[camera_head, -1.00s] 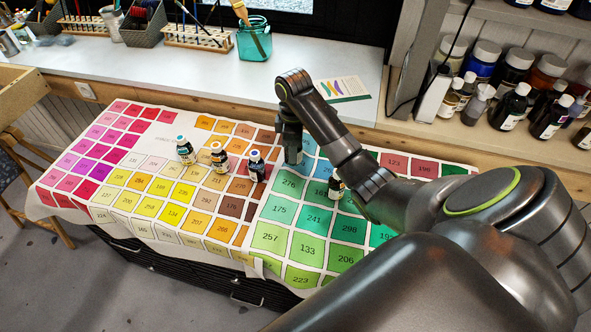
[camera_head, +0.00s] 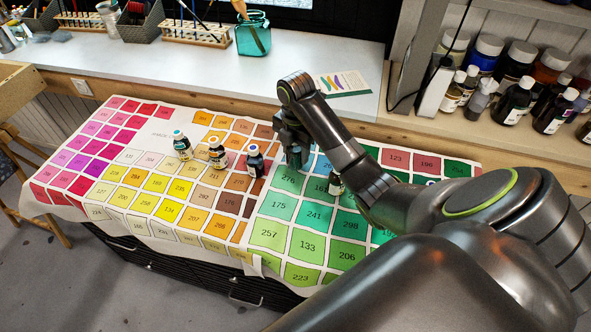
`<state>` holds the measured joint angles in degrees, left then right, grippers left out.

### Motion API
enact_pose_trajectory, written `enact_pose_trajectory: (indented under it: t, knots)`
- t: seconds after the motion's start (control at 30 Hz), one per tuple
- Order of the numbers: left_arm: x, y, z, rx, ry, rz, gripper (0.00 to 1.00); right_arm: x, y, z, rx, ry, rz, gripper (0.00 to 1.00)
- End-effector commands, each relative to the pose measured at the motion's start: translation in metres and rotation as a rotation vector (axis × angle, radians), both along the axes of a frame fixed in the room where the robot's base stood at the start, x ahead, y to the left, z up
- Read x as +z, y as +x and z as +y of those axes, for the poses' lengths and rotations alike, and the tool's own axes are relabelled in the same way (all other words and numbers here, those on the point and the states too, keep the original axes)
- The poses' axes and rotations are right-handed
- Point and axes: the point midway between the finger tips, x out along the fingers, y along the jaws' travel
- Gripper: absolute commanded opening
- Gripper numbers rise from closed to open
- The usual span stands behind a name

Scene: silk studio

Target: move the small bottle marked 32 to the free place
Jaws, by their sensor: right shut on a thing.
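My right gripper (camera_head: 296,160) points down over the green part of the colour chart (camera_head: 262,236), just behind the square marked 276. It is shut on a small bottle, which its fingers and the arm almost wholly hide; I cannot read its mark. Another small dark bottle (camera_head: 335,185) stands right of the gripper, close beside my arm. Their marks are too small to read. My left gripper is not in view.
The chart cloth lies over a low cabinet. Behind it is a pale counter (camera_head: 190,75) with brush racks, a teal jar (camera_head: 253,36) and a card (camera_head: 342,84). Paint bottles (camera_head: 513,100) fill a shelf at the right. The chart's left part is free of bottles.

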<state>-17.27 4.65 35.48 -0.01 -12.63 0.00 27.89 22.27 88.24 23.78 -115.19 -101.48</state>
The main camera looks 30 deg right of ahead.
Motion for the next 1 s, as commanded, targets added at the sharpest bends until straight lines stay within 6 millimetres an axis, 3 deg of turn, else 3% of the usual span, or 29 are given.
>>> enact_pose_trajectory:
  t: [0.03,0.13,0.5,0.9,0.93,1.0]
  knots:
    - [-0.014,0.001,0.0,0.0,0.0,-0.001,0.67,-0.017,0.0,0.0,-0.001,0.0,0.001,0.2]
    - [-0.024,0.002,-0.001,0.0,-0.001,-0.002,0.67,-0.031,0.0,0.0,-0.001,-0.001,0.0,0.2]
    - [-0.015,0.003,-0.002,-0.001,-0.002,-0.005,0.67,-0.072,0.0,0.0,-0.002,0.0,0.001,0.2]
    - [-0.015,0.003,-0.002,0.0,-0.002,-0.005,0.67,-0.078,0.0,0.0,-0.002,0.0,0.0,0.2]
    - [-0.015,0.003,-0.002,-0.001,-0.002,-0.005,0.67,-0.078,0.0,0.0,-0.002,-0.001,0.0,0.48]
    - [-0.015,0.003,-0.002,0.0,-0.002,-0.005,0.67,-0.078,0.0,0.0,-0.002,0.0,0.0,0.57]
